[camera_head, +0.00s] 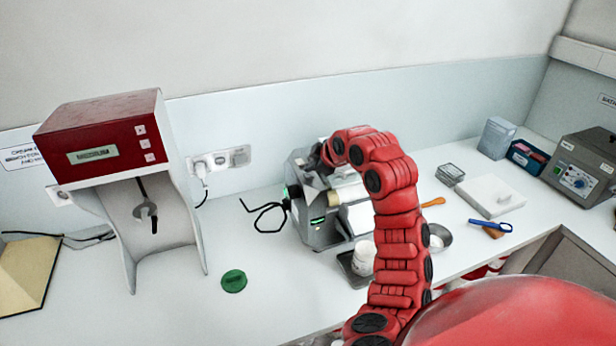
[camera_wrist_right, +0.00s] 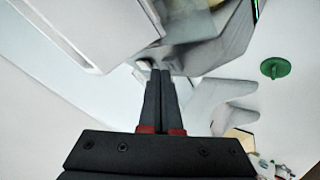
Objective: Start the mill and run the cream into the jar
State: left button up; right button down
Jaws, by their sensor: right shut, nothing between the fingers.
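The mill (camera_head: 322,228) is a grey machine with pale rollers on the counter, partly hidden behind my red right arm. A small green light shows on its front. The white jar (camera_head: 363,258) stands upright on a dark tray (camera_head: 347,268) at the mill's front, close beside my arm. The green lid (camera_head: 233,281) lies flat on the counter to the left; it also shows in the wrist view (camera_wrist_right: 275,68). My right gripper (camera_wrist_right: 160,73) is shut and empty, its tips close to a grey surface; contact cannot be told. My left gripper is not in view.
A red-topped mixer stand (camera_head: 105,140) is at the left. A metal bowl (camera_head: 440,236), blue-handled tool (camera_head: 490,226) and white block (camera_head: 487,196) are at right. The counter around the green lid is clear.

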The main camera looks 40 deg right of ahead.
aim_at(312, 176)
jog(key=shift+f+b, duration=0.35)
jog(key=shift+b, duration=0.1)
dwell(0.6)
dwell(0.4)
jog(key=shift+r, duration=0.8)
jog(key=shift+r+b, duration=0.3)
jog(key=shift+r, duration=2.2)
